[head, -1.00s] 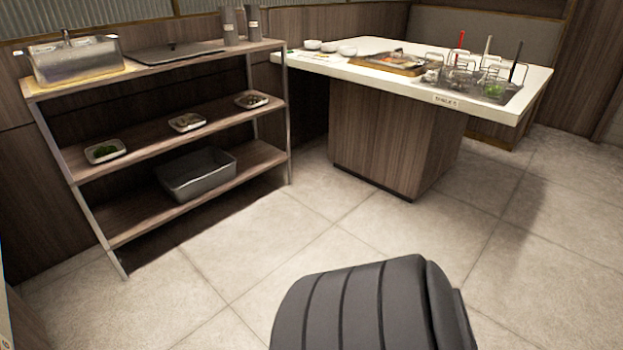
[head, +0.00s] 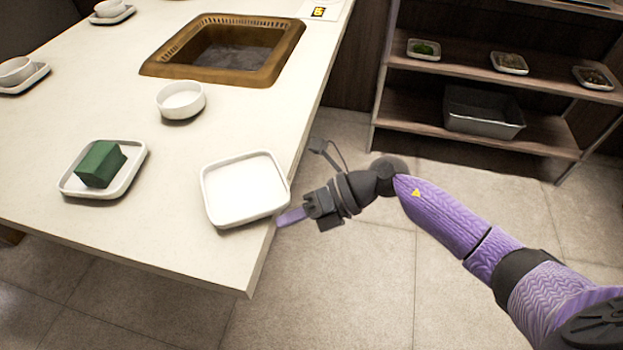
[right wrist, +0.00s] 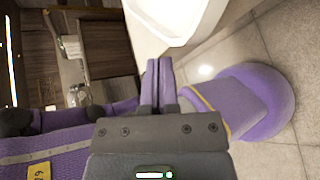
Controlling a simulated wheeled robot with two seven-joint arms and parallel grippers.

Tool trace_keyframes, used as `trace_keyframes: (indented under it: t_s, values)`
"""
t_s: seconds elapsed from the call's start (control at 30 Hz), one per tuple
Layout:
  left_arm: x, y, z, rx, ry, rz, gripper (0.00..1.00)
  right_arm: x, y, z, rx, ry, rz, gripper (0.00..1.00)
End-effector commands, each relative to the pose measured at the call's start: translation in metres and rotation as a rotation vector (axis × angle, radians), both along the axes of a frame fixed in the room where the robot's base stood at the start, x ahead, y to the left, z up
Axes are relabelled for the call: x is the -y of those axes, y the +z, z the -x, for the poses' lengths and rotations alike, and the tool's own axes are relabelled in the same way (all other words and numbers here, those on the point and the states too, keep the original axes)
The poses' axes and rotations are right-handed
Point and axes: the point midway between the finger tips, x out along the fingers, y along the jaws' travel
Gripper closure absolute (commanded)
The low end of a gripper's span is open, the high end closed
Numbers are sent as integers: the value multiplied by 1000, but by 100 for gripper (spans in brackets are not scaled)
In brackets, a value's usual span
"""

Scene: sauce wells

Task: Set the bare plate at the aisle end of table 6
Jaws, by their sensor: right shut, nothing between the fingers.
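A bare white square plate (head: 243,190) lies on the near right corner of the pale table (head: 180,235), close to its right edge. My right gripper (head: 291,216) is just off that edge beside the plate, its purple fingers pointing left toward it. The fingers are shut and empty. In the right wrist view the shut fingers (right wrist: 160,85) point up toward the plate (right wrist: 180,12), which is cut off by the top border. Whether the fingertips touch the plate I cannot tell. My left gripper is not in view.
Left of the bare plate, another white plate (head: 125,179) holds a green block (head: 100,164). A white bowl (head: 181,100) and a brown-framed grill well (head: 160,66) are farther back. A small number card (head: 325,11) lies beyond. A shelf unit (head: 480,142) stands at the back right.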

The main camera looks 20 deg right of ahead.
Motion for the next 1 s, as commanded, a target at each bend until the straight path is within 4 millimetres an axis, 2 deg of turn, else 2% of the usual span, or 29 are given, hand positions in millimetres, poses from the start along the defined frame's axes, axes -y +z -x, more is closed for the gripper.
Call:
trace_keyframes:
  t_s: [0.03,0.1,0.2,0.27,0.37,0.8,1.0]
  values:
    - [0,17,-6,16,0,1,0,8,37,7,145,177,196,100]
    - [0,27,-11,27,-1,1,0,34,62,13,297,375,515,100]
    - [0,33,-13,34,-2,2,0,68,86,13,398,497,829,100]
    - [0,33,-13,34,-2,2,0,78,91,12,418,519,917,100]
    - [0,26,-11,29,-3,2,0,80,81,11,420,527,949,100]
    - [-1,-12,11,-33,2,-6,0,56,-13,-4,413,526,938,100]
    - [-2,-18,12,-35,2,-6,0,31,-8,-22,419,524,938,100]
